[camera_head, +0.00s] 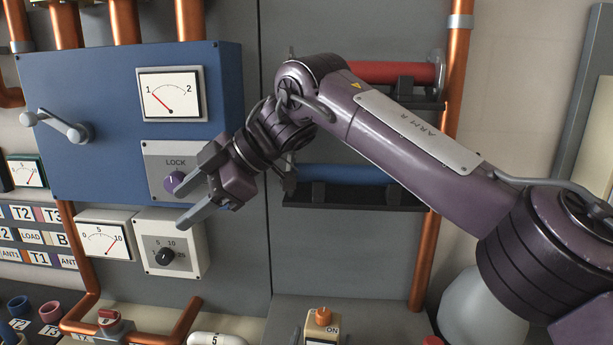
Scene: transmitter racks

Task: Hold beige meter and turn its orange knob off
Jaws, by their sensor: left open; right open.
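The beige meter (333,326) stands at the bottom edge of the view, and its lower part is cut off. Its orange knob (323,316) is on top, with an "ON" label beside it. My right gripper (180,206) is open and empty, in front of the lower right of the blue panel. It is up and to the left of the beige meter and well apart from it. My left gripper is not in view.
A white dial box (190,258) is just below my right gripper. Copper pipes (425,260) and red and blue cylinders (340,174) are nearby.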

